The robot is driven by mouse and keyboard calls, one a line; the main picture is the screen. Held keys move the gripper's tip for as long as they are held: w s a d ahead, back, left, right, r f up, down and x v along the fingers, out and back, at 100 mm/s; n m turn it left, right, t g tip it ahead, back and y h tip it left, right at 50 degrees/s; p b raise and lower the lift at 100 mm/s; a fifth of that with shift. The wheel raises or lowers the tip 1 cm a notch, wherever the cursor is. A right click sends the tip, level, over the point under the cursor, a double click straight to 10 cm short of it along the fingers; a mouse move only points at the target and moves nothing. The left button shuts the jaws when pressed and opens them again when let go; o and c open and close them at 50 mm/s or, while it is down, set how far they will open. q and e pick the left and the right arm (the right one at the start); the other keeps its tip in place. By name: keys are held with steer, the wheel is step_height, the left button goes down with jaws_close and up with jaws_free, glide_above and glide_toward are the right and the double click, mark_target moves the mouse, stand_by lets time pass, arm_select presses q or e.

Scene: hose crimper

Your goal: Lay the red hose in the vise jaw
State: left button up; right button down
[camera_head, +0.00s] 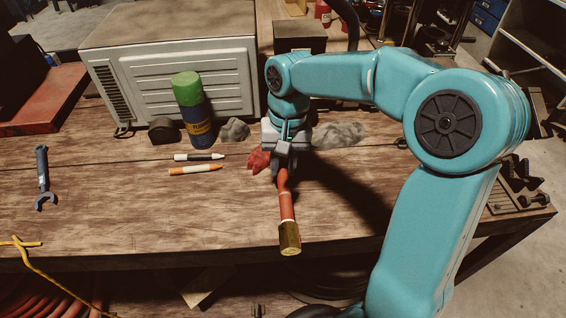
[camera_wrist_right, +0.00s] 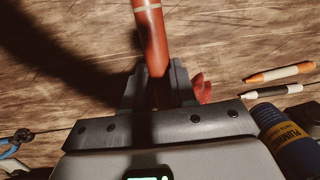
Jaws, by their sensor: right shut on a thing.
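The red hose (camera_head: 287,205) with a brass end fitting (camera_head: 289,238) is held by my right gripper (camera_head: 283,165). The fitting end points toward the front edge of the workbench. In the right wrist view the hose (camera_wrist_right: 152,40) runs up from between the dark fingers of my right gripper (camera_wrist_right: 153,88), which are shut on it. A crumpled red thing (camera_head: 259,160) lies just left of the gripper; it also shows in the wrist view (camera_wrist_right: 202,88). I cannot make out a vise jaw in either view. My left gripper is not in view.
On the wooden workbench (camera_head: 120,215) are a blue can with green cap (camera_head: 194,110), a white marker (camera_head: 199,157), an orange marker (camera_head: 195,170) and a wrench (camera_head: 43,178). A large grey box (camera_head: 170,62) stands behind. The bench's front left is mostly clear.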

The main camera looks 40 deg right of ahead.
mark_target(286, 164)
steer(key=shift+w+a+f, duration=0.1)
steer(key=shift+w+f, duration=0.1)
steer(key=shift+f, duration=0.1)
steer(key=shift+s+f+b, duration=0.2)
steer(key=shift+f+b, duration=0.1)
steer(key=shift+b, duration=0.15)
steer(key=c, duration=0.9)
jaws_free()
steer(key=shift+w, duration=0.15)
steer(key=shift+r, duration=0.25)
step_height(286, 164, up, 13)
steer(key=d+p, duration=0.1)
steer(key=p, duration=0.1)
steer(key=shift+w+d+f, duration=0.2)
steer(key=shift+d, duration=0.15)
steer(key=shift+s, duration=0.1)
